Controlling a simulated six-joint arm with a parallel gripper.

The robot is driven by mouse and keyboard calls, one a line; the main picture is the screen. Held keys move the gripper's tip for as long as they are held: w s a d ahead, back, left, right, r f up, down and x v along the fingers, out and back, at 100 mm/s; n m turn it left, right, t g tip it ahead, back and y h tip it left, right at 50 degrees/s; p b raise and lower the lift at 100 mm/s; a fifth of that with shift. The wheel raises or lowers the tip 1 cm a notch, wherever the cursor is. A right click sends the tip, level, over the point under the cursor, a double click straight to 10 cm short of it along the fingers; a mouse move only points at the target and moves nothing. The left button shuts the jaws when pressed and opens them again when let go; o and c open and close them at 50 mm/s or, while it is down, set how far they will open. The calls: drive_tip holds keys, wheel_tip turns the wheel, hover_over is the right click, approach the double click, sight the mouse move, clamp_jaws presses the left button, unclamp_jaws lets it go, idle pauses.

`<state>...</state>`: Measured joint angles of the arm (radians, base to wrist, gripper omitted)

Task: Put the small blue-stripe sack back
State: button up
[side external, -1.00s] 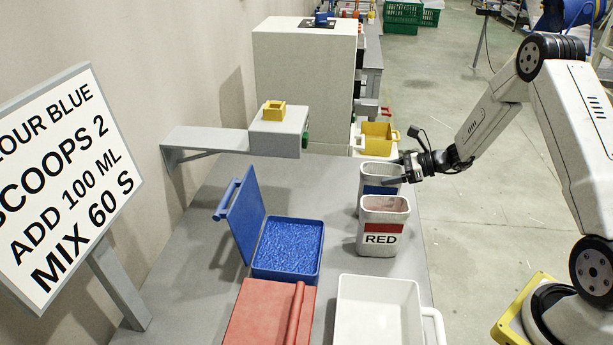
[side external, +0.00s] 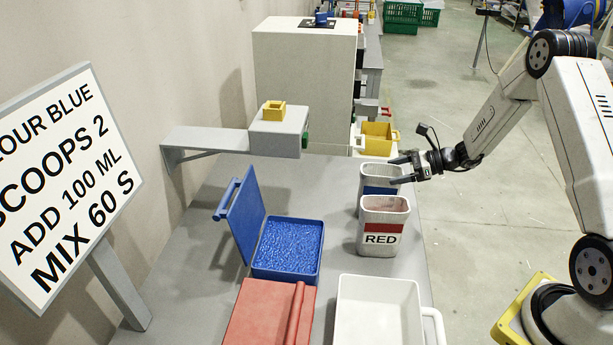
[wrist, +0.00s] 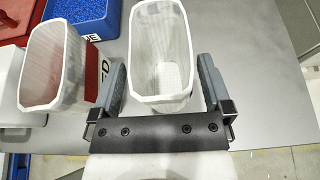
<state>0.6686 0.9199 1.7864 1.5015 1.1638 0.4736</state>
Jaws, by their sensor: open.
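The small blue-stripe sack (side external: 378,190) is a pale, open-topped container standing upright on the grey table (side external: 200,285), near its right edge. The red sack in front of it hides its lower part. In the wrist view the blue-stripe sack (wrist: 160,50) is seen from above, and its inside looks empty. My gripper (side external: 400,170) is open at the right side of this sack, near its rim. In the wrist view the gripper (wrist: 163,68) has one finger on each side of the sack's near end, with small gaps.
The red sack (side external: 384,240) stands close in front, left of the gripper in the wrist view. A blue tub (side external: 287,277) of blue grains with its lid raised, a red box (side external: 260,320) and an empty white bin (side external: 378,312) lie nearer. A sign (side external: 65,185) stands left.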

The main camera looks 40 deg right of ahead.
drive_tip(key=v, duration=1)
drive_tip(key=shift+f, duration=0.1)
drive_tip(key=s+a+r+n+g+h, duration=0.1)
drive_tip(key=s+a+n+g+h, duration=0.2)
drive_tip(key=a+n, duration=0.8)
drive_tip(key=s+a+r+n+g+h, duration=0.2)
drive_tip(key=s+a+n+h, duration=0.4)
drive_tip(key=a+n, duration=0.5)
drive_tip(key=s+n+g, duration=0.1)
drive_tip(key=s+n, duration=0.1)
drive_tip(key=n, duration=0.3)
drive_tip(key=shift+s+r+g, duration=0.2)
drive_tip(key=shift+g, duration=0.2)
drive_tip(key=shift+a, duration=0.15)
